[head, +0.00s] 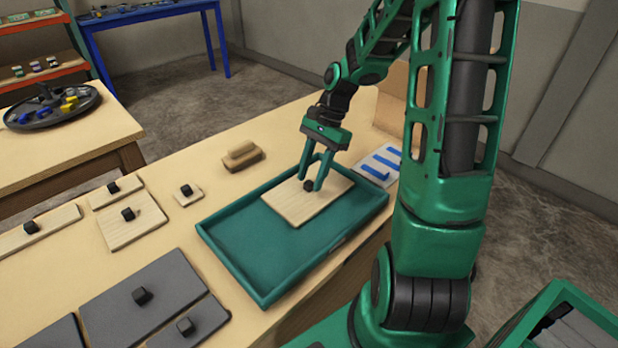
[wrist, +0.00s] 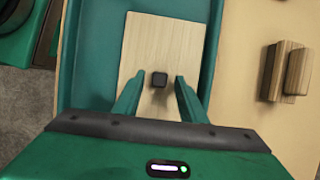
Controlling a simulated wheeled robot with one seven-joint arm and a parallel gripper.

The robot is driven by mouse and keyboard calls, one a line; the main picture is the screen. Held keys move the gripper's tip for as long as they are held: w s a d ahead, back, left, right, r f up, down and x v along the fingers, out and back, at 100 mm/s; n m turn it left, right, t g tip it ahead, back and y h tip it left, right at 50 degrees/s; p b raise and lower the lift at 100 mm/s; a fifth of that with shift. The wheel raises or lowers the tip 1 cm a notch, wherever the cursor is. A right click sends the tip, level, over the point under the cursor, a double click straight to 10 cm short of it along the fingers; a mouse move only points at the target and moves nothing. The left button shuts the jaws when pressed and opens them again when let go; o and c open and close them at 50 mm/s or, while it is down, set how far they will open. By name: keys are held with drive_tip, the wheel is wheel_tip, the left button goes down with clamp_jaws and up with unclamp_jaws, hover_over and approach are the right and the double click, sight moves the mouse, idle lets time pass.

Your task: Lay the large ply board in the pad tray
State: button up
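A light ply board (head: 318,205) with a black knob (head: 308,185) lies flat inside the green pad tray (head: 232,262), towards the tray's far right end. It looks larger than the square ply board on the table. My gripper (head: 312,184) is over the board with its fingers pointing down near the knob. In the wrist view the board (wrist: 150,40) fills the middle, and the two fingers of my gripper (wrist: 158,88) stand well apart with gaps to the knob (wrist: 160,78). The gripper is open and holds nothing.
Other knobbed ply boards, including a square one (head: 132,232), lie on the table left of the tray. Grey boards (head: 120,305) lie in front. A wooden block (head: 242,157) stands behind the tray, and a white panel with blue strips (head: 378,168) lies right.

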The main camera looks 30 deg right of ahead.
drive_tip(key=s+v, duration=0.1)
drive_tip(key=v, duration=0.9)
drive_tip(key=s+r+n+t+h, duration=0.1)
drive_tip(key=s+n+h, duration=0.3)
drive_tip(key=s, duration=1.9)
drive_tip(key=n, duration=0.5)
drive_tip(key=shift+d, duration=0.2)
drive_tip(key=shift+r, duration=0.15)
